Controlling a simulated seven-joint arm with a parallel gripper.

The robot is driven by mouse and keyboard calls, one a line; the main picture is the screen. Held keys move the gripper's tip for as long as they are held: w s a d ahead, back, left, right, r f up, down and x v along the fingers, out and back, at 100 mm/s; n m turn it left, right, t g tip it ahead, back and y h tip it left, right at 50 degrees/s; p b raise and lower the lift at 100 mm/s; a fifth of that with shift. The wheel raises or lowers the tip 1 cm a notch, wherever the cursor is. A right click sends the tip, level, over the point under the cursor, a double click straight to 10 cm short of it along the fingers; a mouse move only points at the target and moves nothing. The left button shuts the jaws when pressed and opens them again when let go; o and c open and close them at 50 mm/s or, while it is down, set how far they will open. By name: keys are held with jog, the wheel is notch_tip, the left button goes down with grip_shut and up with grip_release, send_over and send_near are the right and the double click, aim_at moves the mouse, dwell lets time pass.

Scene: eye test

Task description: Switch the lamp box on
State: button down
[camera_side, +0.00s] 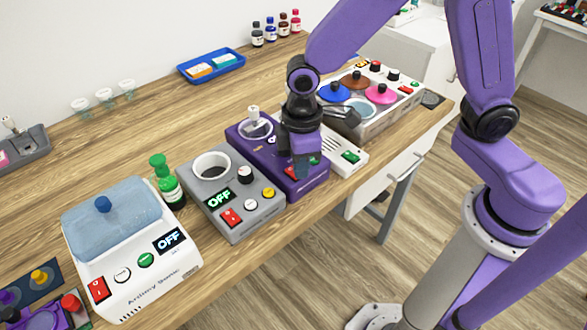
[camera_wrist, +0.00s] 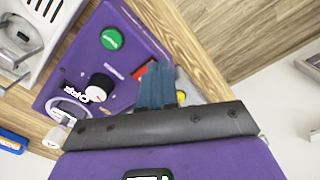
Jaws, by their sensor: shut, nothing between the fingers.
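A purple box (camera_side: 257,155) with a round glass-like fitting on top stands in the middle of the bench. No label tells me which device is the lamp box. My gripper (camera_side: 301,170) is shut and empty, pointing down over the front of the purple box. In the wrist view the shut blue fingers (camera_wrist: 155,75) are right at the box's red switch (camera_wrist: 143,72) and partly hide it; I cannot tell if they touch. The purple box (camera_wrist: 122,67) also shows a green button (camera_wrist: 112,39), a black-and-white knob (camera_wrist: 98,87) and a small display, which seems to read OFF.
A grey box (camera_side: 233,218) reading OFF stands close on the left, a white bath (camera_side: 140,280) with a blue lid beyond it. A green bottle (camera_side: 167,183) stands between them. A white slotted box (camera_side: 343,152) and a bath with coloured lids (camera_side: 385,125) stand on the right.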

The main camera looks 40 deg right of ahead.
jog(key=shift+f, duration=0.3)
notch_tip(320, 180, up, 7)
dwell(1.2)
jog(key=s+d+r, duration=0.2)
jog(key=s+d, duration=1.2)
jog(key=s, duration=0.4)
jog(key=shift+n, duration=0.3)
jog(key=shift+d+r, duration=0.1)
dwell(0.6)
